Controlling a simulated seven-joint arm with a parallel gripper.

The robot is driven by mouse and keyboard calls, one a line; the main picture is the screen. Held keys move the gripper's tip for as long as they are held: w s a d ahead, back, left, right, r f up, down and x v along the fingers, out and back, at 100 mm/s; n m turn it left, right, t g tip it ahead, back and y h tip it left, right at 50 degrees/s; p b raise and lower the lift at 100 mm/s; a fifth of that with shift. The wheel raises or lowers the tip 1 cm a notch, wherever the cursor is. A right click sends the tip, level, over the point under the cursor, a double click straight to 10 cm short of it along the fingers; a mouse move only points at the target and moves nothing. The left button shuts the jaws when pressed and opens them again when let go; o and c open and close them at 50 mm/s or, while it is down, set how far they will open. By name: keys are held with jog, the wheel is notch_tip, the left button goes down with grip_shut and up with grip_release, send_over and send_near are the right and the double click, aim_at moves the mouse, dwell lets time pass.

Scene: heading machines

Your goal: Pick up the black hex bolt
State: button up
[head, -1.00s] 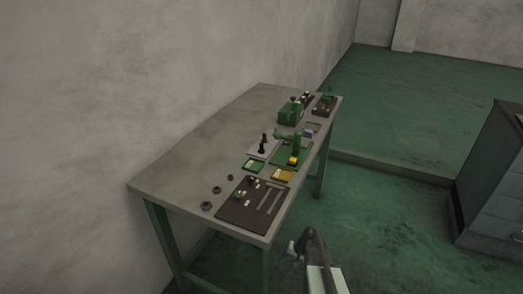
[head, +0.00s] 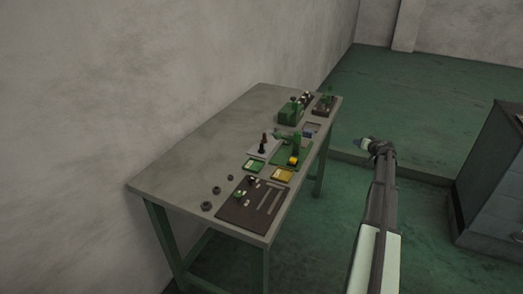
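I cannot surely pick out the black hex bolt at this size. Three small dark round pieces lie in a row on the table's near left part: a near one (head: 206,206), a middle one (head: 216,190) and a far one (head: 230,178). A dark upright piece with a reddish top (head: 263,143) stands on a light grey plate (head: 254,151). My gripper (head: 361,142) is in the air to the right of the table, over the floor, apart from everything on it. Its fingers are too small to read.
The grey table (head: 190,160) stands along the wall. A dark brown board (head: 233,214) with small parts lies at its near end, with green (head: 253,166) and yellow (head: 283,175) trays beyond. Green machines (head: 290,114) stand at the far end. A dark cabinet (head: 492,170) is at right.

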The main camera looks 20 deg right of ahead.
jog(key=w+d+r, duration=0.1)
jog(key=d+r, duration=0.3)
jog(key=r, duration=0.3)
jog(key=w+a+r+n, duration=0.2)
jog(key=w+a+r, duration=0.1)
jog(key=w+a, duration=0.15)
jog(key=w+a+r+n+g+y, duration=0.1)
jog(key=w+a+n+g+y, duration=0.25)
jog(key=a, duration=1.05)
notch_tip(320, 180, up, 7)
jog(key=n+g, duration=0.2)
jog(key=g, duration=0.7)
send_over(262, 148)
jog(key=shift+h, duration=0.45)
jog(key=f, duration=0.8)
jog(key=w+f, duration=0.1)
jog(key=f, duration=0.3)
jog(key=shift+f, duration=0.35)
grip_shut()
jog(key=shift+d, duration=0.1)
